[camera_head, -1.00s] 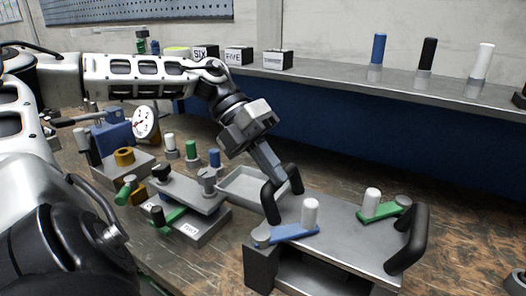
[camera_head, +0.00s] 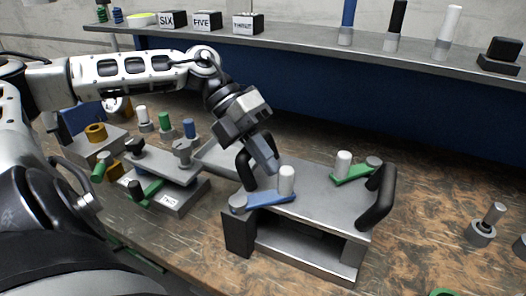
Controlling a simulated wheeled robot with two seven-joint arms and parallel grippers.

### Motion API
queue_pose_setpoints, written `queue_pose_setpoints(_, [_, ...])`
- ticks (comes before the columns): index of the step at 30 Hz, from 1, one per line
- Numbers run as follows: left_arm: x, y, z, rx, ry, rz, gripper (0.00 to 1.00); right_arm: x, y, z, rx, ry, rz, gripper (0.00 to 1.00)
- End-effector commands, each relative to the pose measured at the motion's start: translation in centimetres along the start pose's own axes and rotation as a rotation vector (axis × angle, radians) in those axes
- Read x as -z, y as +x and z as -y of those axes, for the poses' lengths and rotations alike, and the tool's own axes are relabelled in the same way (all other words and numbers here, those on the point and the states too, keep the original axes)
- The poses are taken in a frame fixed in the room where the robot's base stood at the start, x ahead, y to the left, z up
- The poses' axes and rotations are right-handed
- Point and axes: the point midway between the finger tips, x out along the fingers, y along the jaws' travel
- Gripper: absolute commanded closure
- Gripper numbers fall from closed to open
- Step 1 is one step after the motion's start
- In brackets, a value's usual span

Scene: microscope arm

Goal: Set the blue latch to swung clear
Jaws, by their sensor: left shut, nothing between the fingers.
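The blue latch (camera_head: 268,201) lies flat along the near left edge of a grey metal plate (camera_head: 315,208). Its grey pivot is at the left end and an upright white knob (camera_head: 286,181) stands at its right end. My left gripper (camera_head: 271,167) is shut and empty, pointing down just behind and left of the white knob. I cannot tell whether its tips touch the knob. The left black handle (camera_head: 244,168) of the plate is partly hidden behind the gripper. My right gripper is not in view.
A green latch (camera_head: 352,174) with a white knob sits at the plate's far right, beside another black handle (camera_head: 376,198). A second fixture (camera_head: 165,165) and several coloured pegs stand left. A shelf with labelled blocks runs behind. The bench right of the plate is mostly clear.

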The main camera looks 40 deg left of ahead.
Motion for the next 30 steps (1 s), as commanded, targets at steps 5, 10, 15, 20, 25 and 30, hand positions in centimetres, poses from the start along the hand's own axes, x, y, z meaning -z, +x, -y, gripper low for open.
queue_pose_setpoints(5, [0.0,0.3,0.5,0.004,0.028,-0.027,1.00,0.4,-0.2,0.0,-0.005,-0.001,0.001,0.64])
queue_pose_setpoints(10, [0.1,0.8,0.7,0.000,0.026,-0.024,1.00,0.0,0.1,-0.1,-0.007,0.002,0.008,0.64])
queue_pose_setpoints(15, [0.1,0.8,0.7,0.000,0.025,-0.023,1.00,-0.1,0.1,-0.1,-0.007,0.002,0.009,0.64])
queue_pose_setpoints(20, [0.0,0.4,0.8,0.000,0.026,-0.023,1.00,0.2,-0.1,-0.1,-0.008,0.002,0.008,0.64])
queue_pose_setpoints(25, [-0.5,-2.1,1.3,-0.002,0.030,-0.029,1.00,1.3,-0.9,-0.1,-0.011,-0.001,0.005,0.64])
queue_pose_setpoints(30, [-1.0,-5.3,1.6,-0.002,0.037,-0.035,1.00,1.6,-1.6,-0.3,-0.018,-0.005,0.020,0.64])
